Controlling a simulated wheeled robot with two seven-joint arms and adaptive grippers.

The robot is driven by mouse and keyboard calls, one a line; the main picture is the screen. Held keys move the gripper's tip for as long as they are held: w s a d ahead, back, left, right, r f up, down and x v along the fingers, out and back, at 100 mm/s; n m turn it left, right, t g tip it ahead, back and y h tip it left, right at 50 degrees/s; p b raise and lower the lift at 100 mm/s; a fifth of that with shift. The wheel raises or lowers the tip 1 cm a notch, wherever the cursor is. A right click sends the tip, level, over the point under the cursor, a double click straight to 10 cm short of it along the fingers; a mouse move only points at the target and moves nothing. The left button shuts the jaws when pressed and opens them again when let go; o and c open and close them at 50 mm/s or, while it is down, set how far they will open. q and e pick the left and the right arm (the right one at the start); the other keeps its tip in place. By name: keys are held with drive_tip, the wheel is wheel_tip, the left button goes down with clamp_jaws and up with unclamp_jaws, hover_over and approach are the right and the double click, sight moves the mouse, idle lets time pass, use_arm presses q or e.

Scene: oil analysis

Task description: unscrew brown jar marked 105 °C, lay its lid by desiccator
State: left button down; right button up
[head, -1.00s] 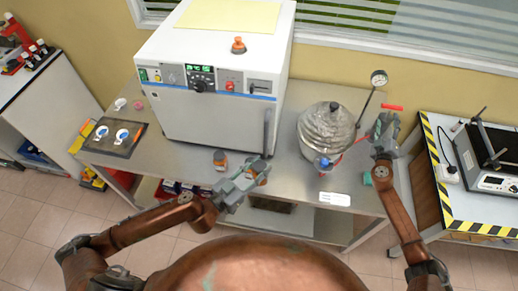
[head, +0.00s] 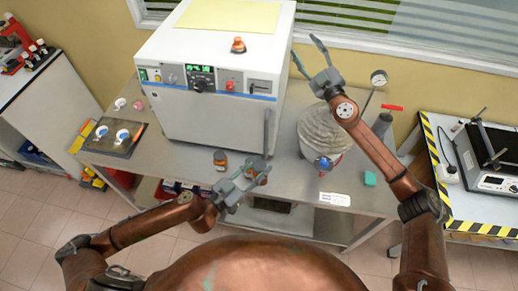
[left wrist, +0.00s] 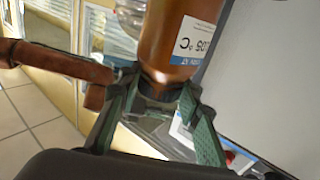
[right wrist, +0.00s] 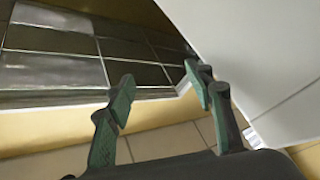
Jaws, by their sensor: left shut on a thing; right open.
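My left gripper (head: 254,173) is shut on a brown jar (head: 260,171) at the front edge of the bench, before the white oven. In the left wrist view the jar (left wrist: 178,38) fills the space beyond the fingers, with a white label reading 105 °C turned upside down. Its lid cannot be made out clearly. The domed desiccator (head: 322,130) stands right of the oven, partly hidden by my right arm. My right gripper (head: 309,61) is open and empty, raised by the oven's upper right edge; its parted fingers also show in the right wrist view (right wrist: 163,92).
The oven (head: 215,110) stands on the steel bench, with an orange-lidded jar (head: 238,45) on top. Another brown jar (head: 220,158) stands left of my left gripper.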

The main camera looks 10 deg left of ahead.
drive_tip(key=s+a+r+n+g+y, duration=0.35)
drive_tip(key=s+a+r, duration=0.2)
drive_tip(key=a, duration=0.45)
drive_tip(key=s+a+r+n+g+y, duration=0.35)
drive_tip(key=s+a+r, duration=0.2)
drive_tip(key=a, duration=0.45)
drive_tip(key=s+a+f+g+h, duration=0.3)
drive_tip(key=s+a+f+g, duration=0.7)
drive_tip(key=s+a, duration=0.5)
drive_tip(key=s+f+m+g+h, duration=0.1)
drive_tip(key=s+f+h, duration=0.3)
drive_tip(key=s+f, duration=0.45)
drive_tip(key=m+h, duration=1.1)
drive_tip(key=m, duration=0.2)
hover_over(259, 166)
drive_tip(key=f, duration=0.9)
drive_tip(key=shift+s+a, duration=0.1)
drive_tip(key=shift+a, duration=0.15)
drive_tip(key=shift+d, duration=0.25)
drive_tip(key=shift+f, duration=3.95)
